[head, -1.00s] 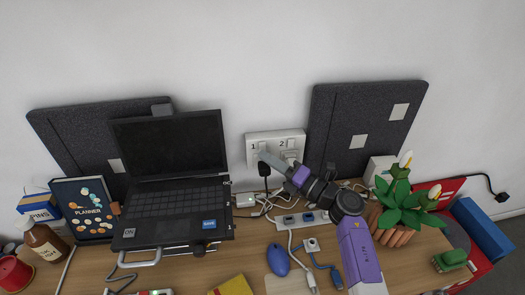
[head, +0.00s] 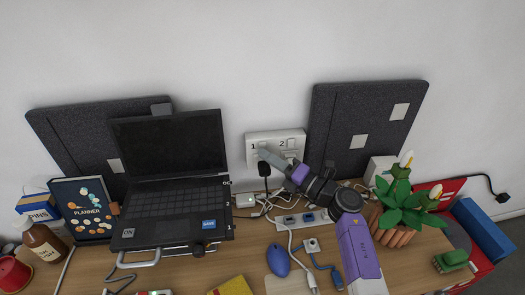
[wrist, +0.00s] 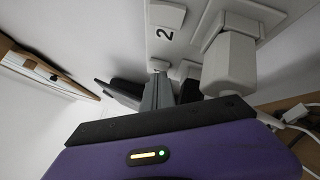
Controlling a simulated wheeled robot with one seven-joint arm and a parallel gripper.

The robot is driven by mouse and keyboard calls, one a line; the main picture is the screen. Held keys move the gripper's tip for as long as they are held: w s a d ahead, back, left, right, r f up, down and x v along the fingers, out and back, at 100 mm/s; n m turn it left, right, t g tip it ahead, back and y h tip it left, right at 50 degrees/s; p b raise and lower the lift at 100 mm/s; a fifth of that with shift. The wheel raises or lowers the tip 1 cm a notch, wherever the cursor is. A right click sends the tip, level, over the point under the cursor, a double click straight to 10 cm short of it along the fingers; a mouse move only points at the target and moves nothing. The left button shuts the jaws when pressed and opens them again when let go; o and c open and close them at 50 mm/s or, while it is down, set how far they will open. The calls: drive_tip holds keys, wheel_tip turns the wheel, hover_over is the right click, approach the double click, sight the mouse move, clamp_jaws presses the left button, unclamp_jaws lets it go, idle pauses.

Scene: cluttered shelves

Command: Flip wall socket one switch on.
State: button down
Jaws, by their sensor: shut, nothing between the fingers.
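The white double wall socket (head: 275,136) is on the wall between the laptop and the right grey panel. It carries the labels 1 and 2. A black plug (head: 265,169) sits under the label 1 side. My gripper (head: 263,152) is shut and empty, its tip over the label 1 side in the head view, where it covers part of the switch. In the wrist view my gripper (wrist: 159,68) has its tip at or very near the plate. The socket (wrist: 185,40) also shows there with the label 2 and a white plug (wrist: 229,62). I cannot tell the switch one position.
An open laptop (head: 170,180) stands left of the socket. A white power strip (head: 300,218) with cables lies below it. A potted plant (head: 400,215) stands at the right. A blue mouse (head: 277,260) lies in front.

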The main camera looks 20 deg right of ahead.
drive_tip(key=shift+s, duration=0.1)
idle(0.3)
drive_tip(key=shift+s+a+r+p, duration=0.1)
drive_tip(key=shift+s+a+p, duration=0.05)
drive_tip(key=shift+s+p, duration=0.45)
drive_tip(key=shift+s+a+r+p, duration=0.1)
drive_tip(key=shift+s+a+p, duration=0.05)
drive_tip(key=shift+s+p, duration=0.55)
drive_tip(key=shift+s+a+r+p, duration=0.15)
drive_tip(key=shift+s+p, duration=0.2)
drive_tip(key=shift+s, duration=0.55)
drive_tip(key=shift+s+a+r+p, duration=0.1)
drive_tip(key=shift+s+a+p, duration=0.05)
drive_tip(key=shift+s+p, duration=0.55)
drive_tip(key=shift+s, duration=0.1)
